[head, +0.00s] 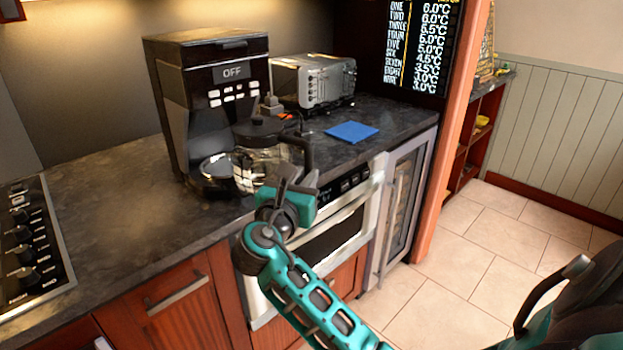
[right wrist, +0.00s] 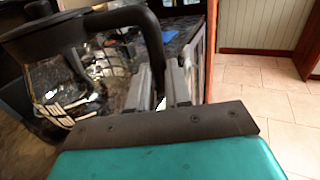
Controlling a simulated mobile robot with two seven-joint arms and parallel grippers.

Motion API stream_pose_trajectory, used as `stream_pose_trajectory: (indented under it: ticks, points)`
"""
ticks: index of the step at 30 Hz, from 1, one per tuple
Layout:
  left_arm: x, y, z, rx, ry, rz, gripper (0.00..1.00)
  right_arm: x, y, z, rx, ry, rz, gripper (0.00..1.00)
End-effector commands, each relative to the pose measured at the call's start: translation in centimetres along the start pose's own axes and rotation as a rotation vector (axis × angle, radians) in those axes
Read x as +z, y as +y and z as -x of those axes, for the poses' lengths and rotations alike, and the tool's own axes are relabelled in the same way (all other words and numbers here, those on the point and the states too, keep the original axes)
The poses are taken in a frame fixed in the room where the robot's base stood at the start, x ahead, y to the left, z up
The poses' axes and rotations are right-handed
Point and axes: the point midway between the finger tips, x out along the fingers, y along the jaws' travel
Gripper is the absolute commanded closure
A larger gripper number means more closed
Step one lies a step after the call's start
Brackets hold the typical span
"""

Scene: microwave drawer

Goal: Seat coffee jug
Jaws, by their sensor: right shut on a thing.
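The coffee maker (head: 212,100) stands on the dark counter, with "OFF" on its display and a round metal plate (head: 214,167) at its base. The glass coffee jug (head: 258,165) with a black lid and handle is just right of the plate, in front of the machine. It looks upright; I cannot tell whether it touches the counter. My right gripper (head: 297,180) is shut on the jug's handle. In the right wrist view the jug (right wrist: 75,85) is at the left and the gripper fingers (right wrist: 163,88) are at the black handle. My left gripper is not in view.
A silver toaster (head: 313,80) and a blue cloth or pad (head: 351,132) lie behind and right of the jug. A stove top (head: 32,245) is at the far left. The counter (head: 120,215) between stove and coffee maker is clear. Drawer handles and an oven front (head: 335,225) are below.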

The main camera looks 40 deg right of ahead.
Motion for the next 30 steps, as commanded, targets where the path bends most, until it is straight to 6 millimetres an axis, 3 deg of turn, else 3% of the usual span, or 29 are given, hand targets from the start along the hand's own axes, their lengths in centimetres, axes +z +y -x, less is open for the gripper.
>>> stream_pose_trajectory:
  ticks: [30]
  points:
    - [0.2,-0.1,-0.5,-0.002,0.007,-0.001,1.00,-0.2,7.2,-3.6,0.001,-0.004,-0.004,1.00]
